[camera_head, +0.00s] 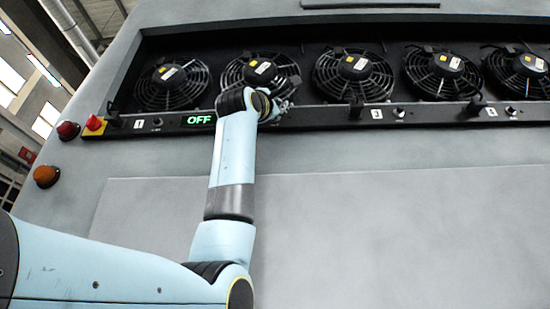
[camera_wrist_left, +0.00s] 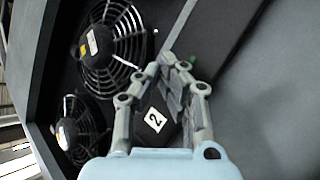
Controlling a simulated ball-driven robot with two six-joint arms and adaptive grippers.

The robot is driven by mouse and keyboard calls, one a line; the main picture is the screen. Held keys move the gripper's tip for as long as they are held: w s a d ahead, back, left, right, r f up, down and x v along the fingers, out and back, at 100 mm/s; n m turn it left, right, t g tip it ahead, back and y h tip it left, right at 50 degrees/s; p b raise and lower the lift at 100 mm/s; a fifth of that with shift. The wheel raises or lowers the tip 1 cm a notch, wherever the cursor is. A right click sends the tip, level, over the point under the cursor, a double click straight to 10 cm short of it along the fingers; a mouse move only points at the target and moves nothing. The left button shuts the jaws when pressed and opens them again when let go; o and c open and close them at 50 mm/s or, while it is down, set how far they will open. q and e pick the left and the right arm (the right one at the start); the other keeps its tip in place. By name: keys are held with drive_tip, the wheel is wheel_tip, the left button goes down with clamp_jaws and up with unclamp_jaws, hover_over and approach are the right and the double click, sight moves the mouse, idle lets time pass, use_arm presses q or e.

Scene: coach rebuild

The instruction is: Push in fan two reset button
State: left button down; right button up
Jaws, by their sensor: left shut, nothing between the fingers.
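Fan two (camera_head: 262,70) is the second black caged fan from the left in the head view, partly covered by my left wrist. My left gripper (camera_head: 285,104) is at the dark rail below this fan, its fingers shut and empty. In the left wrist view the gripper (camera_wrist_left: 182,66) points along the rail, and the white label "2" (camera_wrist_left: 155,120) shows between its finger links. I cannot make out the fan two reset button; my wrist and fingers cover that part of the rail. Whether the fingertips touch the rail is unclear. My right gripper is not in view.
The rail carries a green "OFF" display (camera_head: 199,120), the label "3" (camera_head: 377,114) with a small knob-like button (camera_head: 400,112), and black handles standing up from it. A red knob on a yellow base (camera_head: 95,123) is at the left. The grey panel (camera_head: 400,220) below is clear.

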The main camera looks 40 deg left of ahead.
use_arm(q)
drive_tip(key=shift+w+a, duration=0.1)
drive_tip(key=shift+w, duration=0.05)
drive_tip(key=shift+s+d+b, duration=0.25)
drive_tip(key=shift+s+d, duration=0.1)
drive_tip(key=shift+s, duration=0.2)
drive_tip(key=shift+s+d+b, duration=0.2)
drive_tip(key=shift+s+d, duration=0.1)
drive_tip(key=shift+s, duration=0.2)
drive_tip(key=s+d, duration=0.1)
drive_tip(key=s+b, duration=0.1)
drive_tip(key=s+d+b, duration=0.1)
drive_tip(key=s, duration=0.1)
drive_tip(key=shift+s+d, duration=0.1)
drive_tip(key=shift+d, duration=0.2)
idle(0.5)
